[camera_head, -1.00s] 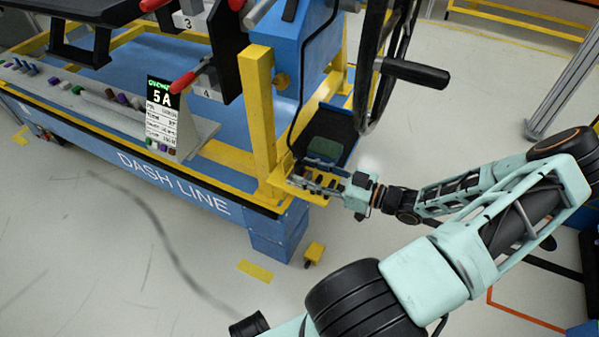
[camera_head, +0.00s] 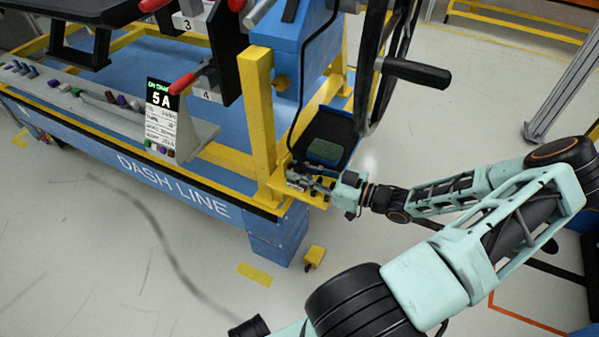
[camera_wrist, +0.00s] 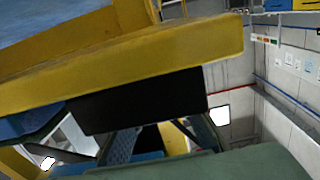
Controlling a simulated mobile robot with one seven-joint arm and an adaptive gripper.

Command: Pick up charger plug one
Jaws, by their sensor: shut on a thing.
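My gripper (camera_head: 297,176) is at the yellow ledge on the near right corner of the blue dash line stand, reaching in from the right. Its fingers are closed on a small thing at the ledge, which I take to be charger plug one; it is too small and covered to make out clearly.
The yellow ledge (camera_wrist: 140,65) crosses the wrist view close by. A dark tray with a green pad (camera_head: 324,150) lies just behind the gripper. The yellow post (camera_head: 259,120) stands to its left. A steering wheel (camera_head: 385,60) hangs above. The floor in front is mostly clear.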

